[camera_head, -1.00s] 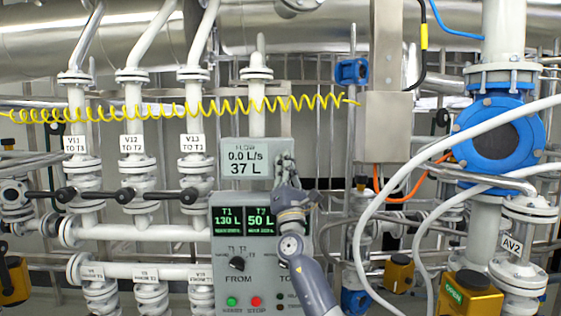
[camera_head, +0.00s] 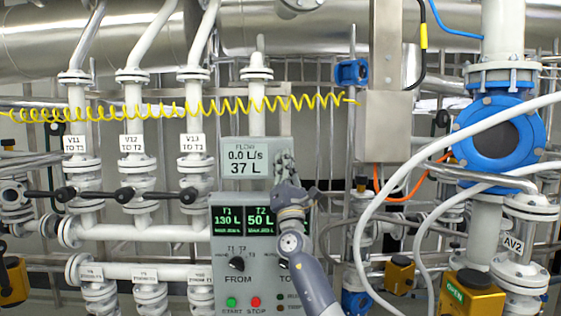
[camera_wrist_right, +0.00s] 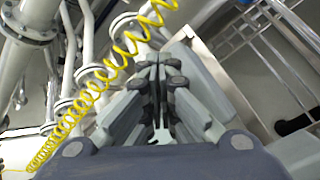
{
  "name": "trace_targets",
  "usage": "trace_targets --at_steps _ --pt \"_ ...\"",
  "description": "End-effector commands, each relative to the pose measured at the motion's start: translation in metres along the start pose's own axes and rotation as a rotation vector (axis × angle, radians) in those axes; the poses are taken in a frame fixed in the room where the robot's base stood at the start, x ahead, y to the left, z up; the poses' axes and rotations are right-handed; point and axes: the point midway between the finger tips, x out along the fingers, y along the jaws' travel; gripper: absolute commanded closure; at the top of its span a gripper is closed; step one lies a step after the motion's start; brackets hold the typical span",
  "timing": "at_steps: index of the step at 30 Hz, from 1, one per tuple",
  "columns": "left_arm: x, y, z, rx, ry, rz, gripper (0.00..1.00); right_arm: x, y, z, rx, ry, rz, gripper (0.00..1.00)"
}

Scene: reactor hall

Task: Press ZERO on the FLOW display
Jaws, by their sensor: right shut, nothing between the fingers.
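The FLOW display (camera_head: 243,158) is a grey box with a light screen reading 0.0 L/s and 37 L, in the middle of the head view. My right gripper (camera_head: 284,163) is shut and empty, pointing up at the display's right edge. It covers that edge, so any ZERO button there is hidden. I cannot tell whether the fingers touch the display. In the right wrist view the closed fingers (camera_wrist_right: 158,70) meet in the middle, with nothing between them. My left gripper is not in view.
Below the display is a control panel (camera_head: 219,263) showing T1 130 L and T2 50 L, with knobs and START and STOP buttons. A yellow coiled cable (camera_head: 205,109) runs across above. White hoses (camera_head: 395,190) hang at right. Valve pipes (camera_head: 135,190) stand at left.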

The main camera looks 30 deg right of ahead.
Motion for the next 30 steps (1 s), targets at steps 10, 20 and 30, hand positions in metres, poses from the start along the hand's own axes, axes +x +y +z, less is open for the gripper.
trace_targets --at_steps 10,20,30 --pt "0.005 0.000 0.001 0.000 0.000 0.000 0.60 0.002 -0.002 -0.002 0.000 0.000 0.000 1.00" --pt "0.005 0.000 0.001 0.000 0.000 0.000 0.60 0.002 -0.002 -0.002 0.000 0.001 0.000 1.00" --pt "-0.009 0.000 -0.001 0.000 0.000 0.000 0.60 -0.007 0.006 0.006 0.000 0.002 0.000 1.00"
